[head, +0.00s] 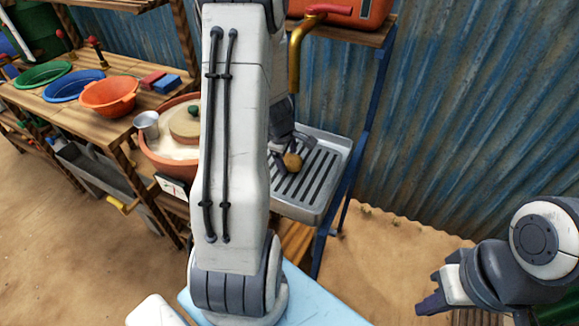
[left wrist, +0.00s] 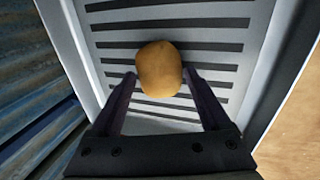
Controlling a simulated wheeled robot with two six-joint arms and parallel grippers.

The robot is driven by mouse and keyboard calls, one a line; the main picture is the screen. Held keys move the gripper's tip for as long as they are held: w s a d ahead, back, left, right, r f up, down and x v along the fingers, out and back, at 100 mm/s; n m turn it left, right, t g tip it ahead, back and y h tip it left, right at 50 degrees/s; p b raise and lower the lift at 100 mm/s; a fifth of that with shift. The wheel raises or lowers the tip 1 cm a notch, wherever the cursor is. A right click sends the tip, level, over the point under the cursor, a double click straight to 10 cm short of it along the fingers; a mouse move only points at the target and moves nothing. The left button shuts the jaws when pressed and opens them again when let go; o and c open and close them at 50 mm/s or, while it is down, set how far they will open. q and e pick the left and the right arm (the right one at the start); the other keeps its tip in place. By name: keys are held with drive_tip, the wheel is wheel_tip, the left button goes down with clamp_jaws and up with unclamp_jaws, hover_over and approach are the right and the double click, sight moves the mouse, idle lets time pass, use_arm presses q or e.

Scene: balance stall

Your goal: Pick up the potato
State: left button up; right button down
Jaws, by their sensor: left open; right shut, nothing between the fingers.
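The potato (head: 292,161) is a small brown lump on the slotted grey metal tray (head: 329,183) in the head view. In the left wrist view the potato (left wrist: 159,69) lies on the slotted tray, at the tips of my left gripper (left wrist: 160,80). The left fingers are open, one on each side of its near end; I cannot tell if they touch it. In the head view my left arm hides part of the left gripper. My right gripper (head: 436,292) is at the lower right, away from the tray, shut and empty.
A terracotta basin (head: 152,159) with a metal cup (head: 147,124) stands left of my left arm. An orange bowl (head: 109,95) and blue basin (head: 73,85) sit on the wooden shelf. A brass tap (head: 296,60) hangs above the tray. A corrugated wall (head: 470,110) stands behind.

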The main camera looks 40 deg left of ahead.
use_arm(q)
drive_tip(key=shift+w+f, duration=0.15)
drive_tip(key=shift+f, duration=0.4)
drive_tip(key=shift+r, duration=0.1)
drive_tip(key=c, duration=1.1)
drive_tip(key=shift+r, duration=0.1)
